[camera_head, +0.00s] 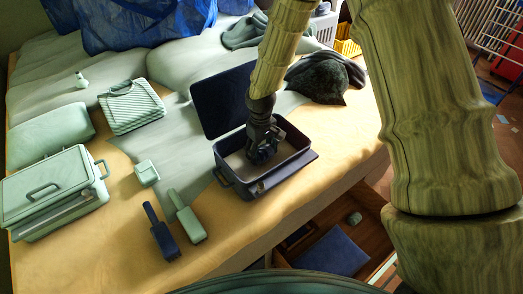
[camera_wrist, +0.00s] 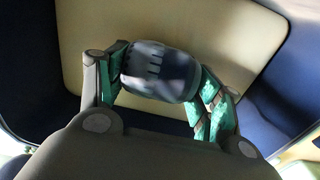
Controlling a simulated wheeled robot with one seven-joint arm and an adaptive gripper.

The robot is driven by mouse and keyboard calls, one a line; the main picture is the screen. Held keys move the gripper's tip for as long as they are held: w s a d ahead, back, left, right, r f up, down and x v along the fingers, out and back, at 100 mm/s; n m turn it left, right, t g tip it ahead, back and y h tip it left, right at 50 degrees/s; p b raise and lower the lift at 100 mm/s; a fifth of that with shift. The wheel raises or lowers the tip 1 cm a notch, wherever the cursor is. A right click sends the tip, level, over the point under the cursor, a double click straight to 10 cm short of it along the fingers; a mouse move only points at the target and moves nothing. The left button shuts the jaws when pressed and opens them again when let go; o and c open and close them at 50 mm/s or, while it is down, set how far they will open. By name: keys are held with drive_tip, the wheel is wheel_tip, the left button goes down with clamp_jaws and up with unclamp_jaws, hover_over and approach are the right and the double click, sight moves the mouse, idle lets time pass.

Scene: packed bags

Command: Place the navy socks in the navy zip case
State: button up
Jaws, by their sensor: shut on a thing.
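The navy zip case (camera_head: 225,176) stands open on the bed, its lid (camera_head: 222,100) raised at the back left. My gripper (camera_head: 262,154) reaches down inside the case from above. In the wrist view my gripper (camera_wrist: 162,85) is shut on the rolled navy socks (camera_wrist: 158,70), which look navy and grey-white there. The socks are between the two fingers, over the case's pale inner floor (camera_wrist: 85,25). I cannot tell whether they touch that floor. In the head view the socks are mostly hidden by the gripper.
A mint case (camera_head: 50,195), a striped folded garment (camera_head: 132,106), a small mint box (camera_head: 147,173), a navy brush-like item (camera_head: 160,235) and a mint one (camera_head: 186,218) lie to the left. A dark furry thing (camera_head: 318,78) lies just behind the case on the right.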

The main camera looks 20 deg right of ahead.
sight(261, 148)
drive_tip(key=shift+f, duration=0.15)
drive_tip(key=o, duration=1)
wheel_tip(261, 148, up, 12)
idle(0.4)
